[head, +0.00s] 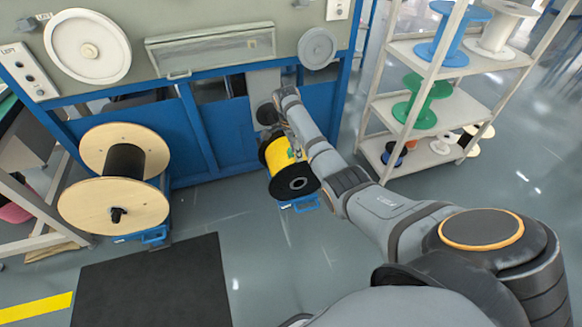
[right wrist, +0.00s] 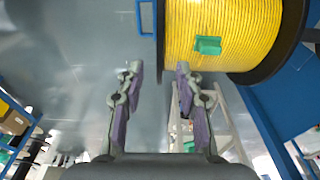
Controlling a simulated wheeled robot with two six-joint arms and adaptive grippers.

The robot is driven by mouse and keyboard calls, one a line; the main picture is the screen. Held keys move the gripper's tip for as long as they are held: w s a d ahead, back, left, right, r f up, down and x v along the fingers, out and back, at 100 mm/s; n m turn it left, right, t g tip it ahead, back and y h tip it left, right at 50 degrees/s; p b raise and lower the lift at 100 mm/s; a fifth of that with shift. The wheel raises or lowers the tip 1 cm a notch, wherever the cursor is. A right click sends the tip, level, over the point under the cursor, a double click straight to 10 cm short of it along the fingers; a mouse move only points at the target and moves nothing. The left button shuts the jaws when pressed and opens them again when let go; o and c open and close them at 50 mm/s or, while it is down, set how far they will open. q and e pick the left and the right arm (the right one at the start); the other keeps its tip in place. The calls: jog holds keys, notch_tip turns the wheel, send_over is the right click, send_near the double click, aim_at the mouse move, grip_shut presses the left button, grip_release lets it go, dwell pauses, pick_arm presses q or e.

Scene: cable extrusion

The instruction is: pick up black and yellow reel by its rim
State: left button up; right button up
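The black and yellow reel (head: 293,181) stands near the machine's front in the head view, its yellow winding (head: 278,156) between black rims. In the right wrist view the yellow winding (right wrist: 222,35) fills the upper right and bears a green patch. My right gripper (right wrist: 159,68) is open and empty. Its two fingers point at the reel, and one black rim (right wrist: 160,40) lines up between the fingertips; I cannot tell how far in it is. In the head view the right gripper (head: 298,153) is small and partly hidden beside the reel. My left gripper is not in view.
A blue stand (head: 300,204) is under the reel. A blue and grey machine (head: 215,130) is behind it. A wooden reel (head: 113,205) stands left, a white shelf (head: 440,155) with several reels right. A black mat (head: 150,285) lies in front.

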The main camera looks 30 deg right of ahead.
aim_at(291, 166)
jog(key=f, duration=0.3)
jog(key=f+b, duration=0.1)
jog(key=shift+s+d+f, duration=0.1)
jog(key=shift+d+f, duration=0.1)
jog(key=shift+d, duration=0.15)
jog(key=shift+d+f, duration=0.1)
jog(key=shift+f, duration=0.3)
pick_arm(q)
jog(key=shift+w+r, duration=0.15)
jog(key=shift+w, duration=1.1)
pick_arm(e)
jog(key=shift+r, duration=0.1)
jog(key=shift+c, duration=0.2)
jog(key=c, duration=0.7)
grip_shut()
